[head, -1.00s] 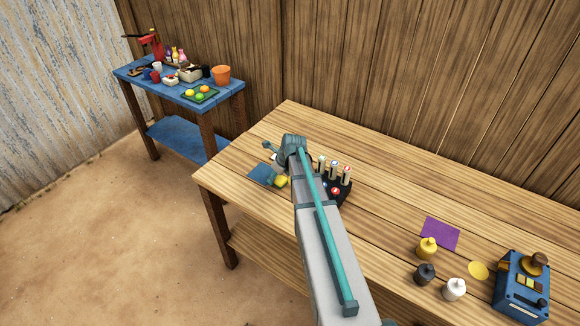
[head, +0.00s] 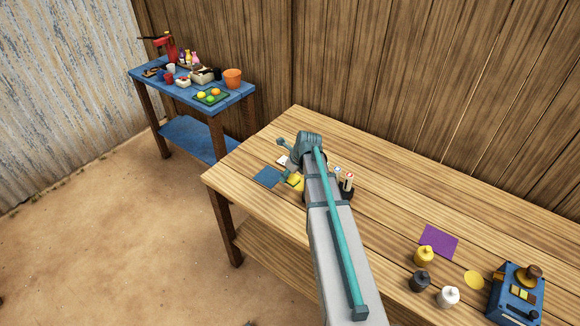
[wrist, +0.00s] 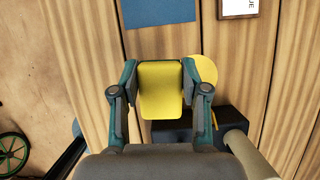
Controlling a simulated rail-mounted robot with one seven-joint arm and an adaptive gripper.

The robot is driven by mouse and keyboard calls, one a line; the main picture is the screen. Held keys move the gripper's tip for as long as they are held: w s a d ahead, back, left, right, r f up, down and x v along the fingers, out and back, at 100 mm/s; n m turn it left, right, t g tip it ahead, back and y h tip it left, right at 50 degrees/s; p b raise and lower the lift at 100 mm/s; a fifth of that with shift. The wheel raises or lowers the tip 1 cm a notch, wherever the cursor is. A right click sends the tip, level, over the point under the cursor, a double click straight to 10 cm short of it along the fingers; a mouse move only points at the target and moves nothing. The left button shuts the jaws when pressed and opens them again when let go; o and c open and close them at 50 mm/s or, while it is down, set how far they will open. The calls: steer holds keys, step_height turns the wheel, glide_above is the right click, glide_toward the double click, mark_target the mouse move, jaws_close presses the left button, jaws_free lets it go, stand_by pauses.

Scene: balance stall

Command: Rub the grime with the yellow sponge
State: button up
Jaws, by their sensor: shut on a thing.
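My gripper (wrist: 160,82) is shut on the yellow sponge (wrist: 160,92), with one finger on each side of it. In the head view the sponge (head: 295,182) shows beside my arm, low over the wooden table, just right of a blue square (head: 267,178). The blue square (wrist: 158,12) lies ahead of the sponge in the wrist view. A flat yellow disc (wrist: 204,69) shows partly behind the sponge and right finger. I cannot make out any grime; it may be hidden under the sponge or my arm. Whether the sponge touches the table is unclear.
A dark holder (wrist: 190,126) with upright sticks stands close right of my gripper. A white card (wrist: 239,7) lies beyond. Purple sheet (head: 438,241), several small pots and a blue device (head: 516,293) lie at the right. A blue side table (head: 236,98) holds other goods.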

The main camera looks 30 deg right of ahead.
steer(key=shift+r+p, duration=0.6)
steer(key=shift+r, duration=0.65)
steer(key=shift+f, duration=0.15)
